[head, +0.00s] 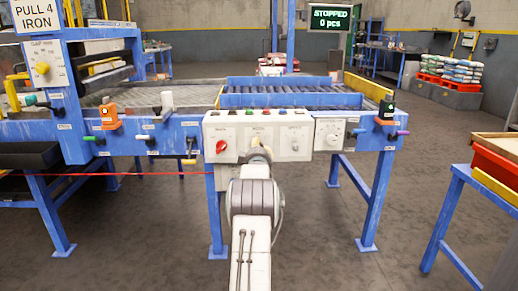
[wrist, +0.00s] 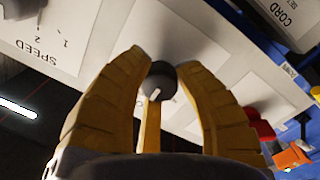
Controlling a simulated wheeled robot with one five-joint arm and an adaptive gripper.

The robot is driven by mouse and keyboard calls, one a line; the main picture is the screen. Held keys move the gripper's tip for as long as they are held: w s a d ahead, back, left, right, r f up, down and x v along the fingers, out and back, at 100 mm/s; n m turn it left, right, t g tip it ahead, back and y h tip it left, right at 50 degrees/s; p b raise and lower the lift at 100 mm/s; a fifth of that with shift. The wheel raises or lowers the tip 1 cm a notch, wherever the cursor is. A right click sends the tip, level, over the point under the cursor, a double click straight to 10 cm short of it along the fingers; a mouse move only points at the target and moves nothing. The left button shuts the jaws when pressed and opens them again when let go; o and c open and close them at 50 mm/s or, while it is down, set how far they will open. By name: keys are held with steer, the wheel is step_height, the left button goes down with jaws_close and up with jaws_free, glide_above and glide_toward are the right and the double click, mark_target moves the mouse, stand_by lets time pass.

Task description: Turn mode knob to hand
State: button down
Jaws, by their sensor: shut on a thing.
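A white control panel (head: 217,127) is fixed to the front of the blue conveyor frame. My gripper (head: 259,153) is at the panel's middle and hides the mode knob in the head view. In the wrist view, which is turned over, a dark round knob (wrist: 161,80) with a white pointer mark sits between my yellow fingers. The fingers are closed around it, one on each side. The knob's position labels are hidden, so I cannot tell which mode it points to.
A red knob (head: 221,146) is left of my gripper on the panel, and a speed dial (head: 332,138) is to the right. A red cord (head: 120,174) runs along the left. A display (head: 330,18) reads "STOPPED 0 pcs". A blue table (head: 455,190) stands at right.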

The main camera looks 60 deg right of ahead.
steer(key=n, duration=0.4)
steer(key=shift+w+r, duration=0.1)
steer(key=shift+w, duration=0.05)
steer(key=shift+a, duration=0.1)
steer(key=c, duration=0.9)
jaws_free()
steer(key=shift+o, duration=0.2)
steer(key=v, duration=1.2)
